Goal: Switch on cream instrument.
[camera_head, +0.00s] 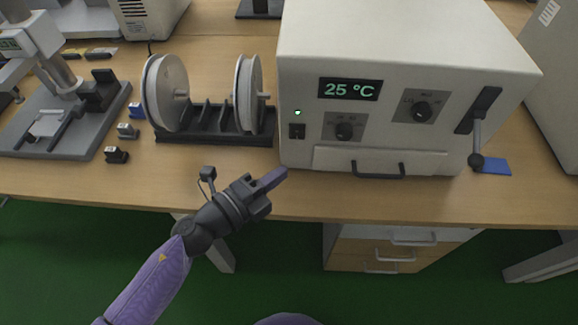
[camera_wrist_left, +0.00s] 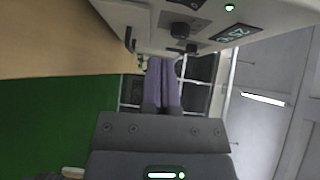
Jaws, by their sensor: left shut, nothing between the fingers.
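The cream instrument (camera_head: 400,45) is a large box on the bench. Its display (camera_head: 350,90) reads 25 °C in green, and a small green light (camera_head: 298,112) glows above a black switch (camera_head: 297,131) at the front panel's left. Which way the switch is tipped is too small to tell. My left gripper (camera_head: 276,178) is shut and empty, below and left of the switch, apart from the panel. In the left wrist view, the purple fingers (camera_wrist_left: 162,82) are together, with the instrument (camera_wrist_left: 155,30) above them and its display (camera_wrist_left: 238,32) at the upper right. My right gripper is not in view.
The panel has two dials (camera_head: 345,131) (camera_head: 422,109), a low bar handle (camera_head: 378,168) and a side lever (camera_head: 478,130). A spool rack (camera_head: 215,138) stands close left of the instrument. A microscope-like device (camera_head: 60,125) is farther left. Bench front (camera_head: 330,205) is clear.

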